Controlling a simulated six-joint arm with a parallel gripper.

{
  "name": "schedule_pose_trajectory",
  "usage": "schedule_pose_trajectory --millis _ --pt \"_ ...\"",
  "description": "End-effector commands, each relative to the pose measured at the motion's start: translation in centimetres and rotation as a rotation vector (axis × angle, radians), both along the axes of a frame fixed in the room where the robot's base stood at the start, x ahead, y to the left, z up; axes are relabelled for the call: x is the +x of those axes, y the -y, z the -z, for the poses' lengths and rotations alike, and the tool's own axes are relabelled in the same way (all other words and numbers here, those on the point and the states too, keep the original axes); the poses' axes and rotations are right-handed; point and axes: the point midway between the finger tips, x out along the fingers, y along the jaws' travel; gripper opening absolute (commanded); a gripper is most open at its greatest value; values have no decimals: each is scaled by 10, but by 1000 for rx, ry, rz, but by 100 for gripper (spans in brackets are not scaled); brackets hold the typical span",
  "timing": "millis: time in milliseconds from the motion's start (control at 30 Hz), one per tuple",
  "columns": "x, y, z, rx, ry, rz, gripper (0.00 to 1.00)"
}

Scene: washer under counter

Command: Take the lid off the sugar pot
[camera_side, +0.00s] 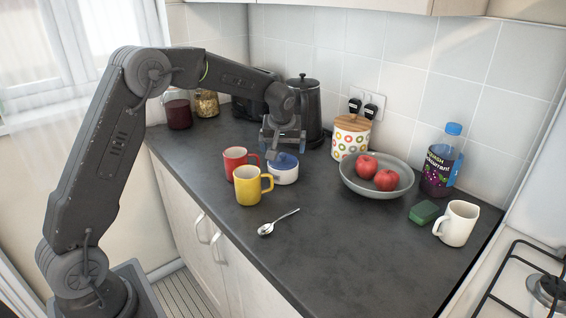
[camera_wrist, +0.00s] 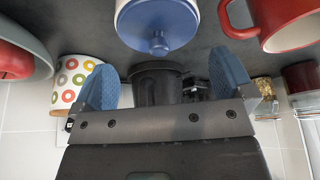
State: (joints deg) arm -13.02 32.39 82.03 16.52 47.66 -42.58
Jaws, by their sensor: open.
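The sugar pot (camera_side: 284,176) is a small white pot standing upright on the counter, with its blue lid (camera_side: 286,160) sitting on top. In the wrist view the blue lid (camera_wrist: 158,22) and its round knob (camera_wrist: 158,45) show at the top middle, with the white pot (camera_wrist: 122,8) around it. My gripper (camera_side: 285,147) is just above and behind the lid in the side view and partly overlaps it. In the wrist view my gripper (camera_wrist: 164,78) is open, its two blue-padded fingers wide apart and empty. The knob appears beyond the fingertips, apart from both pads.
A red mug (camera_side: 235,160) and a yellow mug (camera_side: 249,188) stand close left of the pot. A black kettle (camera_side: 304,105) is behind it. A patterned canister (camera_side: 350,138) and a grey bowl (camera_side: 377,188) with apples are right.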

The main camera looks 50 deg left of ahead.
Motion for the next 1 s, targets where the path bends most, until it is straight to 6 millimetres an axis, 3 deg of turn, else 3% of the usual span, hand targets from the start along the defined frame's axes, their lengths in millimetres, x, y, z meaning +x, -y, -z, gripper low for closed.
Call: schedule_pose_trajectory --millis 200,500,833,1000 --pt "6 -6 30 -1 -2 1 100" --pt "7 -8 35 -1 1 2 100" --pt "7 -7 34 -1 1 2 69" --pt "7 -7 34 -1 1 2 69"
